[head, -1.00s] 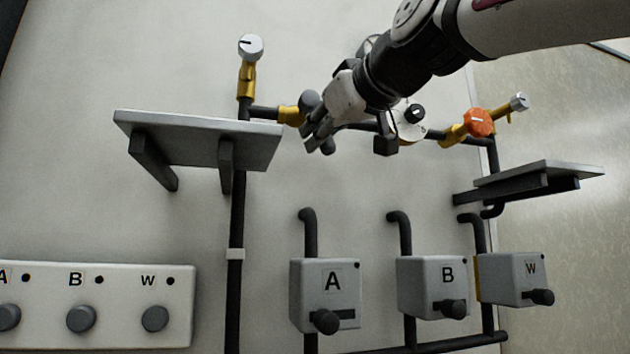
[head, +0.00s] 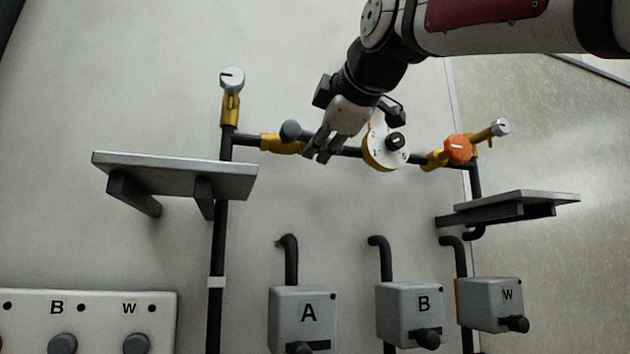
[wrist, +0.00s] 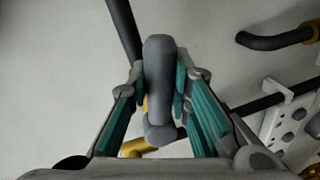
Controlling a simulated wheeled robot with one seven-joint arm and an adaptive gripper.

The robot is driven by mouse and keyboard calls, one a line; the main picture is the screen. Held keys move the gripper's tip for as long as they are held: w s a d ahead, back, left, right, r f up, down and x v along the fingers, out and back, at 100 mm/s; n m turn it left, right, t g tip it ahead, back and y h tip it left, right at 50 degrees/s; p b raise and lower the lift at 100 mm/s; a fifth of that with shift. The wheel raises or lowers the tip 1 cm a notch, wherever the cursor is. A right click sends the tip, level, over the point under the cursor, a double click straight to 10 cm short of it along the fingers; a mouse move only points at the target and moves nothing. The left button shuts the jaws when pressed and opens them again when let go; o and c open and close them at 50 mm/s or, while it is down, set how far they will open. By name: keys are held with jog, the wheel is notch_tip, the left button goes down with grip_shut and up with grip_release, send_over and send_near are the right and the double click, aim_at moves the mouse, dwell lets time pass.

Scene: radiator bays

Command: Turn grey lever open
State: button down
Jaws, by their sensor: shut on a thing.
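The grey lever (head: 290,131) is on a yellow valve body (head: 280,144) in the dark horizontal pipe on the wall. My gripper (head: 315,153) is just right of the lever's knob in the head view, fingers pointing down and left. In the wrist view, the lever (wrist: 158,85) stands lengthwise between the teal finger pads of my gripper (wrist: 161,90), which is shut on it. Part of the yellow valve shows behind the lever. My fingers hide some of the pipe in the head view.
Right of my gripper are a round white dial (head: 383,150) and an orange knob (head: 458,150). A white-capped valve (head: 232,80) stands at upper left. A left shelf (head: 175,172) and right shelf (head: 520,208) jut out below. Control boxes lie lower.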

jog(key=shift+r+n+h+p, duration=0.4)
jog(key=shift+r+n+p, duration=0.35)
jog(key=shift+n, duration=0.45)
jog(key=shift+d, duration=0.1)
jog(key=c, duration=1.4)
grip_release()
jog(key=shift+c, duration=0.2)
jog(key=shift+s, duration=0.1)
jog(key=v, duration=1.1)
jog(key=shift+s, duration=0.4)
jog(key=shift+d, duration=0.1)
